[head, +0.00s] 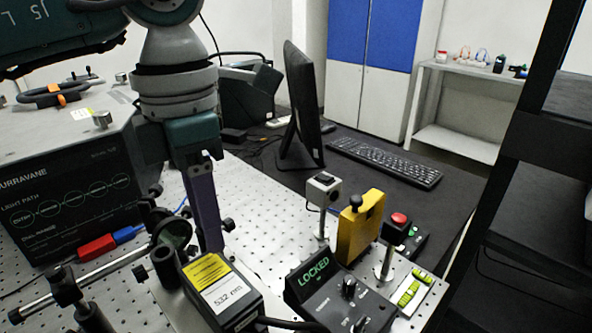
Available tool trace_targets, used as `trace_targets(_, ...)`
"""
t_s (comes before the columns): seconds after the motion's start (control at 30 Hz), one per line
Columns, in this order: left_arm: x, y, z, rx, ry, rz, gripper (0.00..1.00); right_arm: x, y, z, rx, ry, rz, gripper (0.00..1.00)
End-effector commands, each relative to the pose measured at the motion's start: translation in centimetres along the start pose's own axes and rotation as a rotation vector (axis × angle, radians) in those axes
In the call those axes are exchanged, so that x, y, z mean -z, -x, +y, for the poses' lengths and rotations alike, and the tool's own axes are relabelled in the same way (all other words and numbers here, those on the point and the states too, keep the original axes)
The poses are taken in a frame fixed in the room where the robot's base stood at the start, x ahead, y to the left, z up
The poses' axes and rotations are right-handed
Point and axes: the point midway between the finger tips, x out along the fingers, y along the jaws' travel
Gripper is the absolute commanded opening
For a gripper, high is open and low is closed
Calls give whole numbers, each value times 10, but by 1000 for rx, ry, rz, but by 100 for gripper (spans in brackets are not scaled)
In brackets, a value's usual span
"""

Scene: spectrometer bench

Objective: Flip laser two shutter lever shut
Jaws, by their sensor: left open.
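A black laser box (222,292) with a yellow warning label and a "532 nm" label sits at the bottom centre of the head view. I cannot tell for certain which part is its shutter lever; a small black knob (229,225) shows behind the box, beside my gripper. My left gripper (212,242) points down from above, with its purple finger just behind the box's far end. It is open, and nothing shows held in it. The lower fingertip area is partly hidden by the box and optics. My right gripper is not in view.
A controller (318,284) reading "LOCKED" stands right of the laser, with a yellow block (360,228) and a red button (399,219) behind it. A round optic mount (172,232) and rail (110,268) crowd the left. A monitor (300,105) and keyboard (385,162) stand behind.

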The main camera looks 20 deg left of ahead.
Motion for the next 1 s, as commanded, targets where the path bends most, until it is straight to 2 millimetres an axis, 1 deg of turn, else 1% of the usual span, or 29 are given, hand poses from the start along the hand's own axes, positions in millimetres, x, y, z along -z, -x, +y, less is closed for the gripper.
trace_targets(0.03,0,0,0,0,0,0,42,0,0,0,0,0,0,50)
trace_targets(0.07,0,0,0,0,0,0,39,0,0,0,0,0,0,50)
trace_targets(0.4,0,0,0,0,0,0,1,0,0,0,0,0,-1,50)
trace_targets(0.8,0,0,0,0,0,-4,0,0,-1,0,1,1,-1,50)
trace_targets(1.0,5,-3,0,-17,-3,-78,0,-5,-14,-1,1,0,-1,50)
